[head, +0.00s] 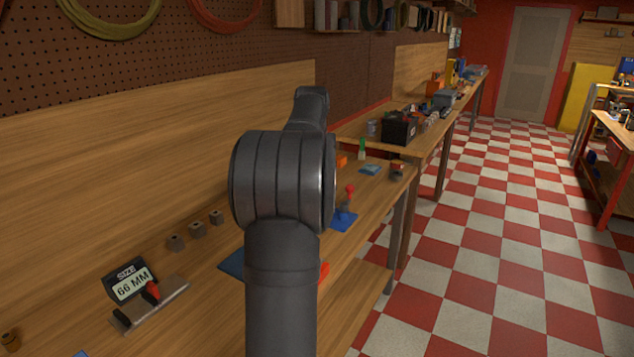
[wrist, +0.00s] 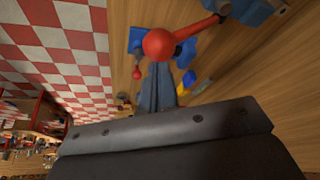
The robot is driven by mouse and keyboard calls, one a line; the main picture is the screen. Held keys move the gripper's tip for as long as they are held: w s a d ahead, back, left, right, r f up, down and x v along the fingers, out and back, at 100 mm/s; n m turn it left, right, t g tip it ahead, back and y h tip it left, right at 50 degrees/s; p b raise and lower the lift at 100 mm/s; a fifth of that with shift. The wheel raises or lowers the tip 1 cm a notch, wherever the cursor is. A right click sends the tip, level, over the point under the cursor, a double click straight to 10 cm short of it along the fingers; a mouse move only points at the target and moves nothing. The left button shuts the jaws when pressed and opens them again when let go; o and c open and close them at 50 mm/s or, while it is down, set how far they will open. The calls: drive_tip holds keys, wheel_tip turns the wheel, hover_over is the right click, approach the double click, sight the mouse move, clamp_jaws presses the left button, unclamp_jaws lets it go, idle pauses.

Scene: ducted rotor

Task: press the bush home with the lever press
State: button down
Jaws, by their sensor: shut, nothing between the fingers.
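In the wrist view my gripper (wrist: 158,84) is shut and empty. Its dark fingers point at a red ball knob (wrist: 158,43), with the tips at or just under the ball; I cannot tell if they touch. A red lever (wrist: 198,27) runs from the knob to the blue lever press (wrist: 248,10), which is cut off at the top edge. In the head view my arm hides the gripper and most of the press; a blue piece (head: 233,262) and a red piece (head: 324,271) show beside the arm. I cannot make out the bush in the press.
A blue base (head: 343,220) with a small red knob (head: 350,188) stands beyond my arm. The bench's right edge drops to a checkered floor (head: 480,240).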

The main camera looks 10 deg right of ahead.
drive_tip(key=shift+w+r, duration=0.1)
drive_tip(key=shift+r, duration=0.4)
wheel_tip(320, 180, up, 6)
idle(0.5)
drive_tip(key=shift+f, duration=0.15)
drive_tip(key=shift+f, duration=3.75)
